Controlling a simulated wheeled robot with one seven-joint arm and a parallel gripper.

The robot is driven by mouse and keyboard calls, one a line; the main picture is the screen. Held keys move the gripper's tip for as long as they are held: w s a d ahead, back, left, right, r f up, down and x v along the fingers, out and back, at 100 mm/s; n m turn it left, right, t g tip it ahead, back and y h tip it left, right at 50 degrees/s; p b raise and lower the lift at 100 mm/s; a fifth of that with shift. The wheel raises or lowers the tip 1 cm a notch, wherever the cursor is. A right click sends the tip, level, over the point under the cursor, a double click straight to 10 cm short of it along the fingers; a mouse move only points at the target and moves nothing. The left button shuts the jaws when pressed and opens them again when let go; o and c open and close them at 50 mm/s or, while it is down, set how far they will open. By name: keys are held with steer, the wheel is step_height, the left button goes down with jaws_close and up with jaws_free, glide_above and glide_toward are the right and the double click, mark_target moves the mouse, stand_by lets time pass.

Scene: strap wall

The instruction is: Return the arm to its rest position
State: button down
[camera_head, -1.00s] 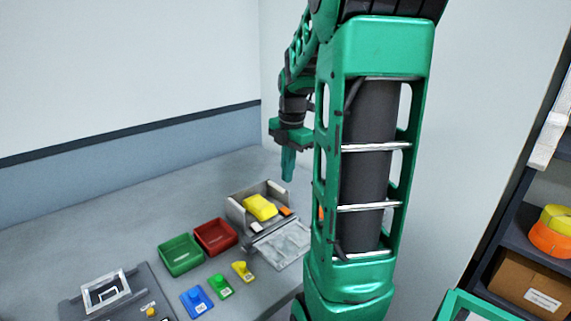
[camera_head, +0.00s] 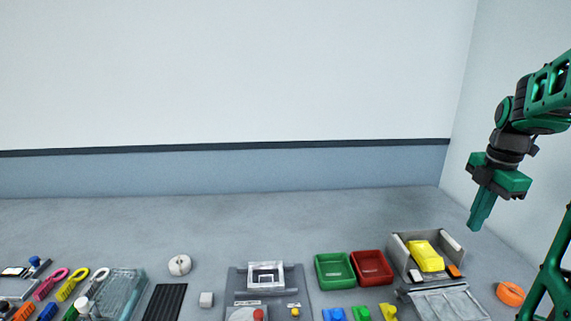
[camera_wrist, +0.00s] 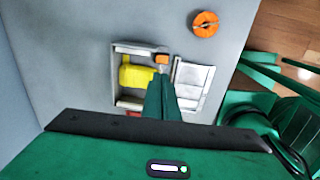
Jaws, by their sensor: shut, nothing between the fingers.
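My gripper (camera_head: 481,211) is at the right of the head view, held in the air above the back right of the table, with its fingers pointing down. The fingers are together with nothing between them. The gripper also shows in the wrist view (camera_wrist: 160,92), where its green fingers overlap the view of the grey open box (camera_wrist: 126,49) below. The arm comes in from the right edge of the head view, bent at the wrist. The base of the arm is mostly out of the head view.
The grey box (camera_head: 399,252) holds a yellow block (camera_head: 426,256); its clear lid (camera_head: 447,304) lies open in front. An orange ring (camera_head: 510,293) lies to the right. Green (camera_head: 335,284) and red (camera_head: 389,281) trays stand left of the box. The back of the table is clear.

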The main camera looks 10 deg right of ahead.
steer(key=s+a+f+m, duration=0.3)
steer(key=s+a+m, duration=0.4)
steer(key=m, duration=0.4)
steer(key=s+a+f+m+g, duration=0.1)
steer(key=s+a+f+m, duration=0.2)
steer(key=s+a+m, duration=0.5)
steer(key=s+m, duration=0.2)
steer(key=m, duration=0.2)
steer(key=shift+f, duration=0.4)
